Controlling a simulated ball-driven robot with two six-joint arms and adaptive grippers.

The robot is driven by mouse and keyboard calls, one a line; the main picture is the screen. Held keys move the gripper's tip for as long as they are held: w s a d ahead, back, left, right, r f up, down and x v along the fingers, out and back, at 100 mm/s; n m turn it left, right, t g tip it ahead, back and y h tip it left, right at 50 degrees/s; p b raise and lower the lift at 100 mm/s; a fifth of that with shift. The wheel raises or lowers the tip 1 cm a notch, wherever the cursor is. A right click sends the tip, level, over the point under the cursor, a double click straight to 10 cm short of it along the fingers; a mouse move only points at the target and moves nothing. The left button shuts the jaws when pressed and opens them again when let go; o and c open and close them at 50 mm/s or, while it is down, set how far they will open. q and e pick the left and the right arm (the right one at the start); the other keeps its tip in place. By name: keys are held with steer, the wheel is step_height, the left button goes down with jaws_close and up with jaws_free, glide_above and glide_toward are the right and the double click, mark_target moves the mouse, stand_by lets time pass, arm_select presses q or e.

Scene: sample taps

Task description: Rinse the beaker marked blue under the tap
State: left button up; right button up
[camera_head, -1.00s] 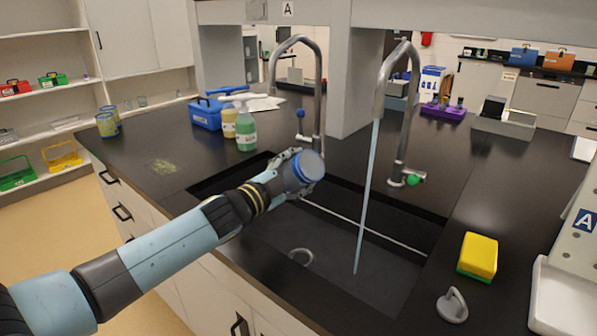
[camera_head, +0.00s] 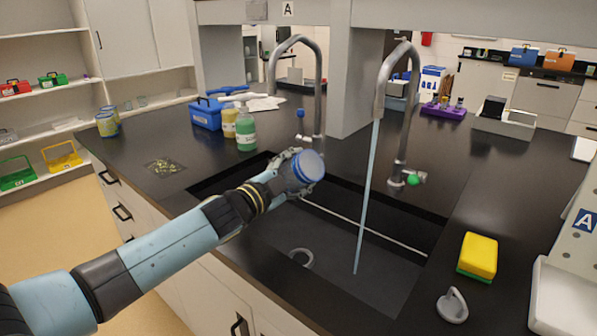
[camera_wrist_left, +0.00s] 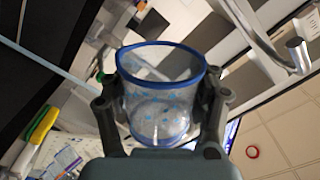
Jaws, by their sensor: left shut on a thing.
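The beaker with blue markings (camera_head: 309,166) is held by my left gripper (camera_head: 299,172) above the left part of the sink (camera_head: 330,258). In the left wrist view the clear beaker (camera_wrist_left: 160,112) has a blue rim and blue specks. The fingers of my left gripper (camera_wrist_left: 163,98) are shut on its two sides. The right tap (camera_head: 385,75), with a green knob, runs a thin water stream (camera_head: 366,200) into the sink. The beaker is left of the stream and apart from it. My right gripper is not in view.
A second tap (camera_head: 318,90) with a blue knob stands behind the beaker. A yellow-green sponge (camera_head: 478,255) and a grey hooked piece (camera_head: 452,306) lie right of the sink. Bottles (camera_head: 245,130) and a blue box (camera_head: 206,114) stand at the back left.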

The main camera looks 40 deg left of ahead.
arm_select(q)
steer(key=shift+s+f, duration=0.15)
steer(key=shift+f, duration=0.15)
steer(key=p, duration=0.4)
steer(key=shift+r+p, duration=0.15)
steer(key=shift+p, duration=0.2)
steer(key=shift+r, duration=0.15)
steer(key=shift+m+b, duration=0.3)
steer(key=shift+m, duration=0.4)
steer(key=m+b, duration=0.2)
steer(key=m, duration=0.2)
steer(key=f+m+b, duration=0.1)
steer(key=m+b, duration=0.2)
steer(key=m, duration=0.1)
steer(key=shift+f+m, duration=0.1)
steer(key=shift+m, duration=0.3)
steer(key=m+b, duration=0.3)
steer(key=m, duration=0.5)
steer(key=shift+a+f+b, duration=0.1)
steer(key=shift+b, duration=0.3)
steer(key=m, duration=0.4)
steer(key=shift+b, duration=0.4)
steer(key=m, duration=0.3)
steer(key=shift+a+r+m, duration=0.15)
steer(key=shift+r+m, duration=0.15)
